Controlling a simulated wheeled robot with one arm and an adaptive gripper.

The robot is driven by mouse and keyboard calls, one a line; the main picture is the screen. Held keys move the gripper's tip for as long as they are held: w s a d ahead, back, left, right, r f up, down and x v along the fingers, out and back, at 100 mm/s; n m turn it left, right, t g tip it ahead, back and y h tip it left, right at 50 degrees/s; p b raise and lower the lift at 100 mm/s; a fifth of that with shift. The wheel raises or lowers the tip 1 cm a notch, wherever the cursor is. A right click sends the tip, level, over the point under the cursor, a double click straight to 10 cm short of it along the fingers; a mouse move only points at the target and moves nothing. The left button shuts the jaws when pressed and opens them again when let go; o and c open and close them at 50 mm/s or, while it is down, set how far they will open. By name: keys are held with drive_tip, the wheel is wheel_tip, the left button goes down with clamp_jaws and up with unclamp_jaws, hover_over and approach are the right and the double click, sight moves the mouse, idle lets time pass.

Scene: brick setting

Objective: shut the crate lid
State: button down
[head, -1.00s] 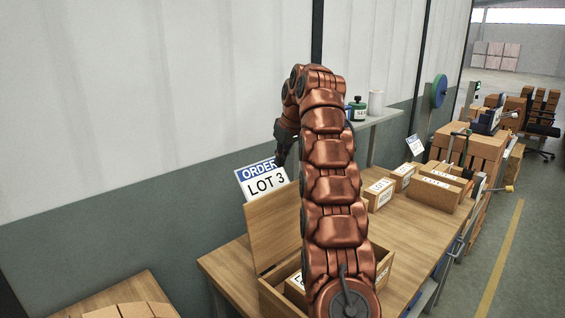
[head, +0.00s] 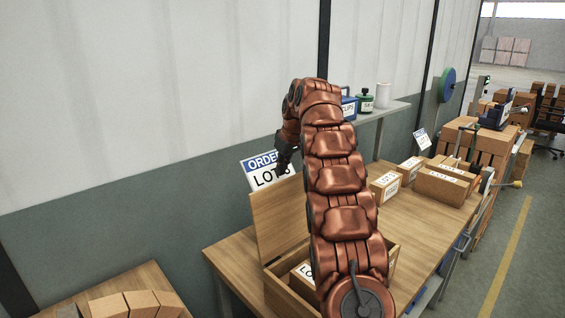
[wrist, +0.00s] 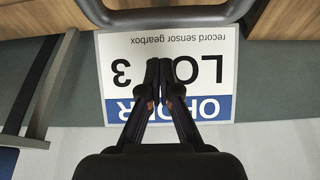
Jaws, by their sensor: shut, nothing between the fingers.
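The wooden crate (head: 279,292) stands on the near end of the workbench. Its lid (head: 272,228) stands raised, close to upright, along the wall side. White-labelled contents show inside, partly hidden by my arm. My gripper (head: 282,170) is above the lid's top edge, in front of the order sign. In the wrist view my gripper (wrist: 165,65) has its dark fingertips together, with nothing between them, over the sign's face. I cannot tell from these views whether the fingers touch the lid.
The "LOT 3" order sign (head: 258,172) stands behind the lid by the wall. Labelled cartons (head: 441,187) sit further along the workbench (head: 408,225). A shelf (head: 385,112) with bottles and a blue box is on the wall.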

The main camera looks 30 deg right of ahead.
drive_tip(key=shift+s+d+p, duration=0.15)
drive_tip(key=shift+s+p, duration=0.15)
drive_tip(key=shift+s, duration=0.7)
drive_tip(key=shift+s+d+p, duration=0.1)
drive_tip(key=shift+s+p, duration=0.2)
drive_tip(key=shift+s, duration=0.65)
drive_tip(key=shift+s+b, duration=0.15)
drive_tip(key=shift+b, duration=0.45)
